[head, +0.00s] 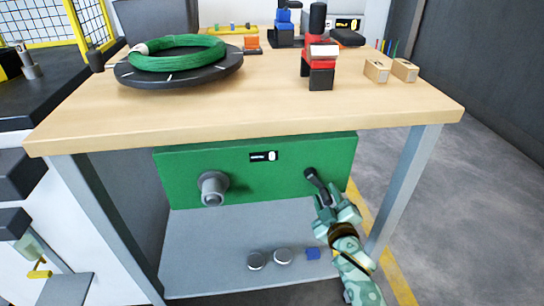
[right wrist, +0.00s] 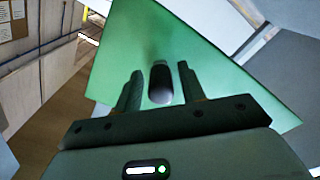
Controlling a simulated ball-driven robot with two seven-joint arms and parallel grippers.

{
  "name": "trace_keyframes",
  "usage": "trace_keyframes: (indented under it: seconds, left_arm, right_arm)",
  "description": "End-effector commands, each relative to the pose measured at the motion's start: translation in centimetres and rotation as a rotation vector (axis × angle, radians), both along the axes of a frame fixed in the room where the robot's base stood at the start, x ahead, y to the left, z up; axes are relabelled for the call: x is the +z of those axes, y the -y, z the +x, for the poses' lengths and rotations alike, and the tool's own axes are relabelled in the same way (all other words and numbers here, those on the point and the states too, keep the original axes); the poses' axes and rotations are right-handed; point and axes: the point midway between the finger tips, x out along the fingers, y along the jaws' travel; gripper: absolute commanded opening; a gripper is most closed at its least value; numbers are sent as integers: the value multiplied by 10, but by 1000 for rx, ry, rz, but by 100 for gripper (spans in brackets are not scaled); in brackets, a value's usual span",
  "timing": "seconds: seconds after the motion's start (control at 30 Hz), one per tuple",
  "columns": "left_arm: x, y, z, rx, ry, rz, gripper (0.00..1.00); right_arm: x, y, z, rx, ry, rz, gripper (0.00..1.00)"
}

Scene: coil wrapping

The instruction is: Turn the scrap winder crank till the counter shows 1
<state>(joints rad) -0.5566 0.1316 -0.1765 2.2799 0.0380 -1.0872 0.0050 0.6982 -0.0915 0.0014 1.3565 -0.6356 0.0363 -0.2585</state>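The scrap winder is a green panel (head: 250,180) under the wooden bench, with a grey spool hub (head: 213,188) at its left. Its counter (head: 264,156) is a small black display near the top edge; its white digit looks like 0 but is too small to be sure. The black crank handle (head: 314,180) sticks out at the panel's right. My right gripper (head: 336,204) is open just in front of it. In the right wrist view the dark handle (right wrist: 160,84) lies between the two spread fingers (right wrist: 160,88), with a gap on each side. My left gripper is out of view.
The bench top (head: 150,120) overhangs the winder, with a grey leg (head: 405,185) right of my right arm. A lower shelf (head: 200,250) holds two round tins and a blue block (head: 313,254). A green coil (head: 178,52) lies on a black turntable (head: 180,74).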

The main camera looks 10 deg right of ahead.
Motion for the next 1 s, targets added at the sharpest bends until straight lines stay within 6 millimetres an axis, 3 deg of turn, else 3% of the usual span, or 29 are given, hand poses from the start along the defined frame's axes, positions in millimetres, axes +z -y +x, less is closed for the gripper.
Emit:
trace_keyframes:
  seconds: [0.27,1.0]
  left_arm:
    - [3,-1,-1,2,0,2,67]
    - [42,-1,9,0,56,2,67]
  right_arm:
    - [1,0,-6,0,0,0,40]
    - [1,3,-88,0,0,0,40]
